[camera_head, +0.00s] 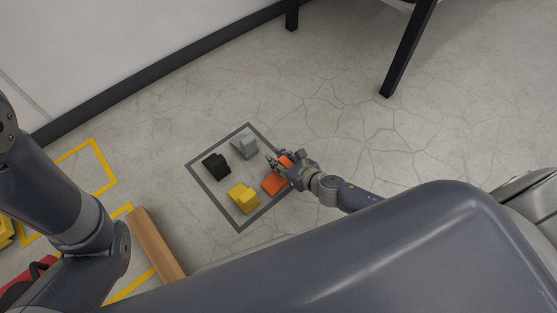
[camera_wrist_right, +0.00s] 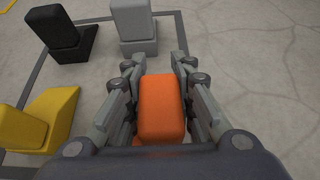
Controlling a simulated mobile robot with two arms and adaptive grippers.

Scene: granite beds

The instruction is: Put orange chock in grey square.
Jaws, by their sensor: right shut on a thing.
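The orange chock (camera_head: 273,184) is inside the grey square (camera_head: 206,189), near its right side. My right gripper (camera_head: 281,168) reaches in from the right and is shut on the orange chock. In the right wrist view the orange chock (camera_wrist_right: 162,105) sits between the fingers of the right gripper (camera_wrist_right: 160,95), and its lower part is hidden. I cannot tell for sure whether the chock touches the floor. My left arm shows at the left of the head view, but its gripper is not in view.
Inside the square stand a black chock (camera_head: 216,166), a grey chock (camera_head: 245,147) and a yellow chock (camera_head: 243,198). A wooden beam (camera_head: 156,245) lies to the left, beside yellow floor lines (camera_head: 104,161). Black legs (camera_head: 408,50) stand at the top right. The floor between is clear.

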